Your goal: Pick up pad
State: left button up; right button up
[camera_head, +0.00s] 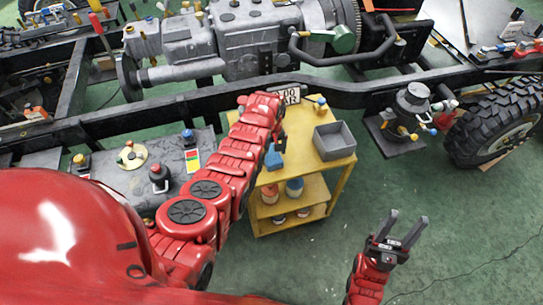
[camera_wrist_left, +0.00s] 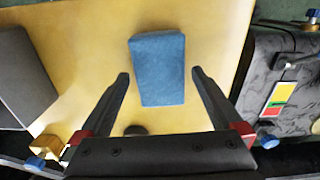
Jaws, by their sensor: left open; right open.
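The blue pad (camera_wrist_left: 158,72) lies flat on the yellow top of the cart. In the head view, part of it (camera_head: 273,158) shows just right of my left arm. My left gripper (camera_wrist_left: 160,76) is open above the cart top, its two black fingers apart on either side of the pad's image; the pad is not held, and the height gap is hard to tell. In the head view my left fingers are hidden by my red arm. My right gripper (camera_head: 408,217) is open and empty over the green floor, right of the cart.
The yellow cart (camera_head: 346,166) also carries a grey bin (camera_head: 334,142) and a small yellow-and-blue item (camera_head: 320,104). Several containers stand on its lower shelves. A black chassis rail (camera_head: 345,95) runs behind it. A dark tank (camera_head: 205,140) lies left of my arm.

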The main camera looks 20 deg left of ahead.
pick_arm(q)
jog(key=shift+f, duration=0.8)
jog(key=c, duration=1.2)
jog(key=shift+r, duration=0.15)
